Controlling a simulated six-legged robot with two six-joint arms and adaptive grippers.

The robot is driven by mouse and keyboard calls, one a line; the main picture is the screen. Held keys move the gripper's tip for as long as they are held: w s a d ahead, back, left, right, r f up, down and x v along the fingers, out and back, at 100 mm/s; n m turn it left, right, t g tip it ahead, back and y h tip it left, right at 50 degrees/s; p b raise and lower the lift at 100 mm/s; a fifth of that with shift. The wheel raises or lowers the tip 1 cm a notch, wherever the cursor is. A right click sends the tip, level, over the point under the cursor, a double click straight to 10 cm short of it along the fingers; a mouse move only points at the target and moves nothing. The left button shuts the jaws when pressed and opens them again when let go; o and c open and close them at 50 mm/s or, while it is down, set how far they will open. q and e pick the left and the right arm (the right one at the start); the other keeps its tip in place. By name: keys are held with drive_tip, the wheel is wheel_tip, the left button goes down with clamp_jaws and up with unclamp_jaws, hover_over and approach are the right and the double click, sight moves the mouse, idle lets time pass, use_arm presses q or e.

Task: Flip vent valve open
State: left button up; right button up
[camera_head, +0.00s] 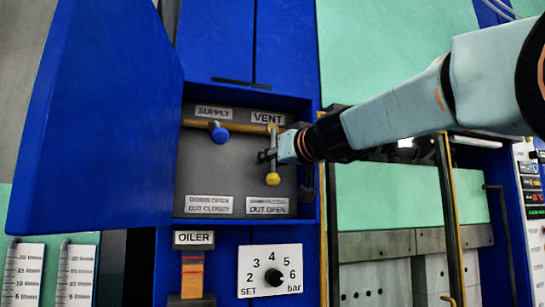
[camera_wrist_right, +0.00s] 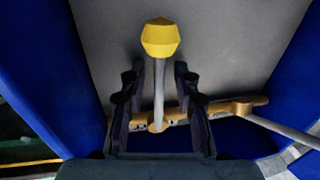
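The vent valve has a silver lever ending in a yellow knob (camera_head: 273,179); in the head view it points down from the brass pipe (camera_head: 249,127) under the VENT label (camera_head: 267,118). My right gripper (camera_head: 268,156) reaches into the box from the right, at the lever just above the knob. In the wrist view its two dark fingers (camera_wrist_right: 160,78) stand apart on either side of the lever (camera_wrist_right: 159,90), with a gap visible on both sides. The yellow knob (camera_wrist_right: 160,38) lies beyond the fingertips. My left gripper is not in view.
The supply valve's blue knob (camera_head: 220,135) is left of the vent lever and sticks outward. The open blue door (camera_head: 95,110) stands at the left, and box walls surround the valves. Below are an OILER label (camera_head: 194,239) and a pressure dial (camera_head: 272,277).

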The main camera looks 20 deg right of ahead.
drive_tip(key=shift+a, duration=0.15)
drive_tip(key=shift+c, duration=0.5)
drive_tip(key=shift+s+d, duration=0.25)
drive_tip(key=shift+d, duration=0.1)
drive_tip(key=c, duration=0.5)
drive_tip(key=shift+a+r, duration=0.1)
drive_tip(key=shift+a, duration=0.05)
clamp_jaws()
